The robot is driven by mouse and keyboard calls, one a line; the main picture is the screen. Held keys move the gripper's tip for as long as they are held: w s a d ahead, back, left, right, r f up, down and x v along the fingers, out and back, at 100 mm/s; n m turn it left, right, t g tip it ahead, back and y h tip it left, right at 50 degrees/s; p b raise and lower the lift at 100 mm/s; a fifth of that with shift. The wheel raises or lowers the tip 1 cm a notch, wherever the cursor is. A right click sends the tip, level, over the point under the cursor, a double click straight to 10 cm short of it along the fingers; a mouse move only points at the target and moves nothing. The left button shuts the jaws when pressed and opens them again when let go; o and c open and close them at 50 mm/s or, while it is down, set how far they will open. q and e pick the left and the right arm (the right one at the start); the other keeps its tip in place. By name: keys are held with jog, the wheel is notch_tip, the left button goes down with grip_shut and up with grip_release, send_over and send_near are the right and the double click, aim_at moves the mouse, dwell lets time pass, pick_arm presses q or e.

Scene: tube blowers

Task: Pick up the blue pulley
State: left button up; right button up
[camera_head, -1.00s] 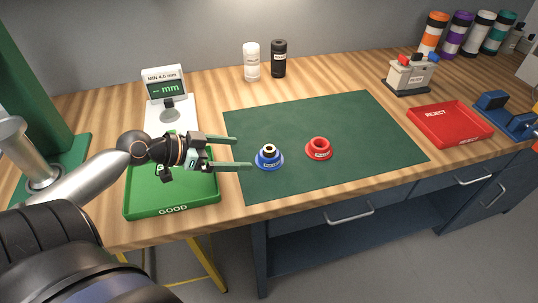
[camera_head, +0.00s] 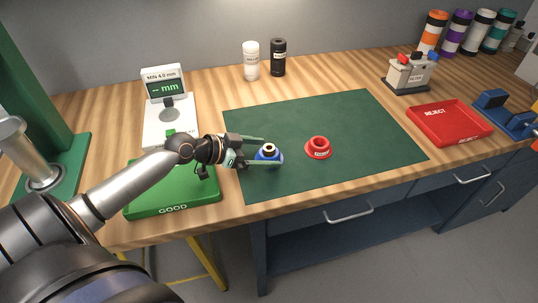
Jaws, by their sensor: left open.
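The blue pulley (camera_head: 268,152) sits on the left part of the green mat (camera_head: 360,120), with a dark-rimmed light hub on top. My left gripper (camera_head: 272,151) is open, with its green fingers reaching in from the left on either side of the pulley. One finger passes behind it and the other in front, hiding part of its lower body. I cannot tell whether the fingers touch it. My right gripper is not in view.
A red pulley (camera_head: 318,148) stands on the mat just right of the blue one. The green GOOD tray (camera_head: 172,205) lies under my left arm. A gauge (camera_head: 163,88) reading "-- mm" stands behind it. The red REJECT tray (camera_head: 450,125) is at right. The mat's right half is clear.

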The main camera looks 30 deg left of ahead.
pick_arm(q)
jog(key=shift+w+d+f, duration=0.1)
jog(key=shift+w+d, duration=0.05)
jog(key=shift+w, duration=0.05)
jog(key=c, duration=1.5)
